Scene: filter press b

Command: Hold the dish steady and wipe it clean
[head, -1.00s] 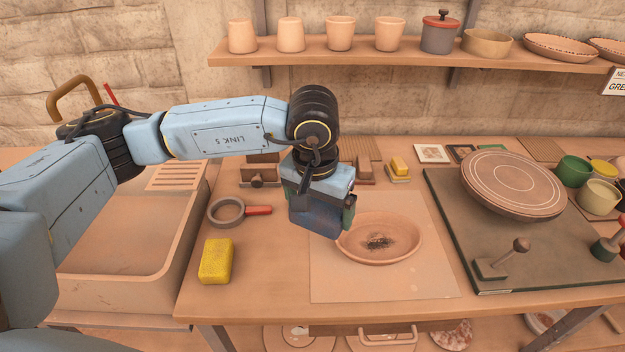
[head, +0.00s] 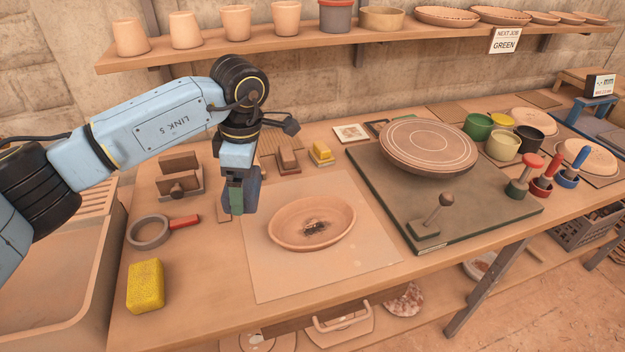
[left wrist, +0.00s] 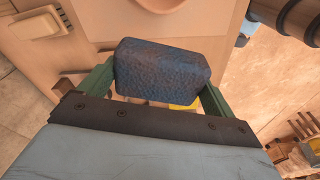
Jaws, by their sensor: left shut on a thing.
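The dish (head: 290,238) is a shallow oval clay bowl on a pale square mat (head: 270,283). A dark smudge of residue (head: 314,226) lies on its inside bottom. My left gripper (head: 243,195) is up to the left of the dish, behind its left rim and apart from it. Its green fingers are shut on a dark blue sponge (left wrist: 160,72), which fills the space between them in the left wrist view. A piece of the dish rim shows at the top of that view (left wrist: 157,4). My right gripper is out of view.
Right stands a dark board (head: 455,190) with a round turntable (head: 428,143) and a knobbed lever (head: 440,212). Coloured pots stand beyond.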

